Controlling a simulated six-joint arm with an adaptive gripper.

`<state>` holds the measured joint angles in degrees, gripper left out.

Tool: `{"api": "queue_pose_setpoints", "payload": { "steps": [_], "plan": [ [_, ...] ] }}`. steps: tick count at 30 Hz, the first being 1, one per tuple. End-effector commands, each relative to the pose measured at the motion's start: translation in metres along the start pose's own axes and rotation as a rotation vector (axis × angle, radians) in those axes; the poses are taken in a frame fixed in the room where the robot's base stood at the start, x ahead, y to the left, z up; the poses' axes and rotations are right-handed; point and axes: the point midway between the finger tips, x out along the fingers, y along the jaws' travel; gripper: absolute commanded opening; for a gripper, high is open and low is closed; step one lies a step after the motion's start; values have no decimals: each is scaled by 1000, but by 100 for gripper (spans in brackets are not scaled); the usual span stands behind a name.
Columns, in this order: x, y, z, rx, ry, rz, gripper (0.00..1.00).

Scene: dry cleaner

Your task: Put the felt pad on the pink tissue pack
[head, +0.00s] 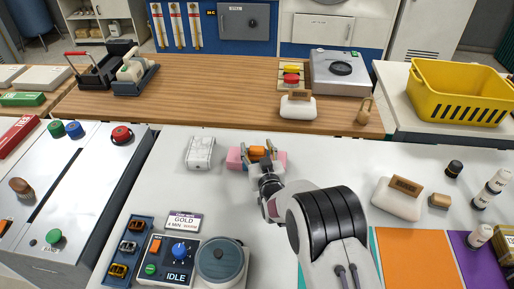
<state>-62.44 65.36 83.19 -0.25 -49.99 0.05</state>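The pink tissue pack (234,159) lies on the white worktop near the middle, with its centre largely hidden behind my gripper. My gripper (258,151) is over the pack, its two fingers on either side of a small orange block. This orange block (258,151), which looks like the felt pad, sits between the fingers, and they appear shut on it. It is at or just above the pack's top; I cannot tell whether it touches the pack.
A white packet (200,153) lies left of the pink pack. A sign (184,221) and a control box (166,262) stand in front. A white pad with a brown top (397,198) is at right. A yellow basket (460,92) stands at the back right.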

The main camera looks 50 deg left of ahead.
Motion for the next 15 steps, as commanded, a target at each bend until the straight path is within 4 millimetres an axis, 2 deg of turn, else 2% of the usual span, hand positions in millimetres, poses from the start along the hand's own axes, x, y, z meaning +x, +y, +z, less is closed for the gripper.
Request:
{"api": "queue_pose_setpoints", "payload": {
  "steps": [15],
  "plan": [
    [-1,0,-2,0,-1,0,54]
  ]
}}
